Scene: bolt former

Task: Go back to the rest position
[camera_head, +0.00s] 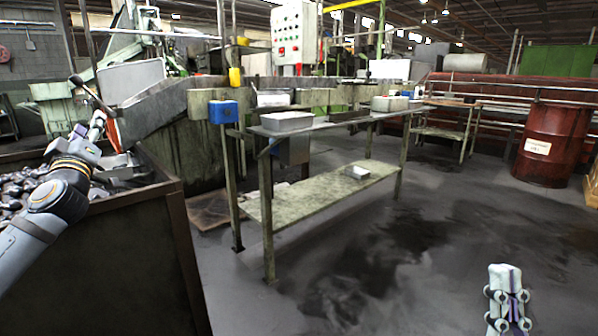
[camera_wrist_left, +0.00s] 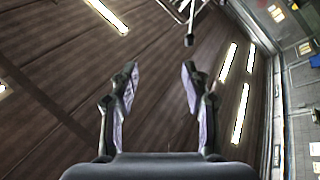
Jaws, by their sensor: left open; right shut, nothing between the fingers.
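My left arm (camera_head: 60,195) comes in from the left of the head view and reaches up over a bin of metal parts. My left gripper (camera_wrist_left: 159,72) is open in the left wrist view, its two fingers well apart with nothing between them. It points up toward the ceiling. My right gripper (camera_head: 508,298) shows at the lower right of the head view, above bare floor. It is shut and empty. The rest of my right arm is out of view.
The dark metal bin (camera_head: 182,245) with several grey parts (camera_head: 22,187) stands at the left. A workbench (camera_head: 330,123) with a lower shelf (camera_head: 315,198) stands mid-view. A control panel (camera_head: 294,35) is behind it. A red drum (camera_head: 553,143) stands at the right. The floor at right front is clear.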

